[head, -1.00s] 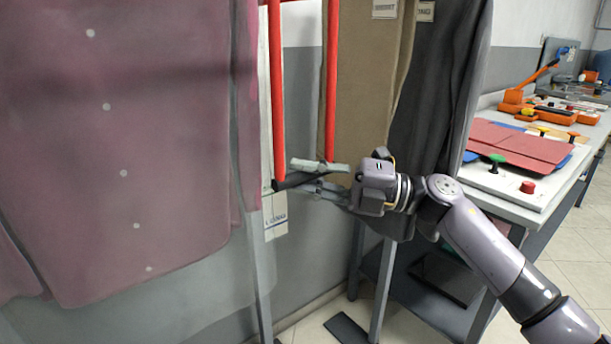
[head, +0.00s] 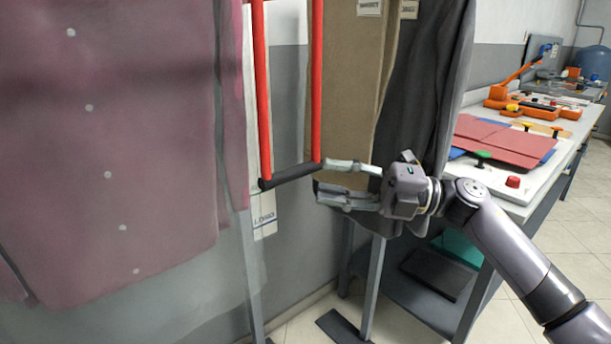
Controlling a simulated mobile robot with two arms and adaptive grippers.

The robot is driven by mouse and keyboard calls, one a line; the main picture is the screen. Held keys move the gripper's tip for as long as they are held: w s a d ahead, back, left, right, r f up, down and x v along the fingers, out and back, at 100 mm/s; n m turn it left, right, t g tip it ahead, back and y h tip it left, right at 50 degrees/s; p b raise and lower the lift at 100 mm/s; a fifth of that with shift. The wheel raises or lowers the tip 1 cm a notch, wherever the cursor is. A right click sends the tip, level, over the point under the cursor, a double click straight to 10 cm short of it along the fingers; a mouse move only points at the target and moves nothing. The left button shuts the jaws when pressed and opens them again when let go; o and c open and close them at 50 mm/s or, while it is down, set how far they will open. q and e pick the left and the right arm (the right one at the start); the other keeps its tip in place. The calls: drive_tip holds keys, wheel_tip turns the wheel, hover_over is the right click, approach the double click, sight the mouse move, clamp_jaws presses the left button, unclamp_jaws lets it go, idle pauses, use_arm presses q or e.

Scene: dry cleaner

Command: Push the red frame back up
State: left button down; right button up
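The red frame (head: 317,85) hangs at the upper middle of the head view, with two red side bars and a black bar (head: 290,175) across its lower end. Its top is out of view. My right gripper (head: 322,178) is just right of the black bar's right end, pointing left. I cannot tell whether the upper fingertip touches the frame's lower right corner. My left gripper is not in view.
A maroon garment (head: 110,140) hangs at the left, and tan (head: 352,80) and dark grey (head: 425,85) garments hang behind my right gripper. A white-topped table (head: 520,190) with red cloth (head: 505,140) stands at the right. A grey stand post (head: 250,270) is below the frame.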

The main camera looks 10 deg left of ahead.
drive_tip(key=shift+w+d+f, duration=0.15)
drive_tip(key=shift+d+f, duration=0.05)
drive_tip(key=shift+d, duration=1)
drive_tip(key=shift+w+d+f, duration=0.15)
drive_tip(key=shift+d, duration=1)
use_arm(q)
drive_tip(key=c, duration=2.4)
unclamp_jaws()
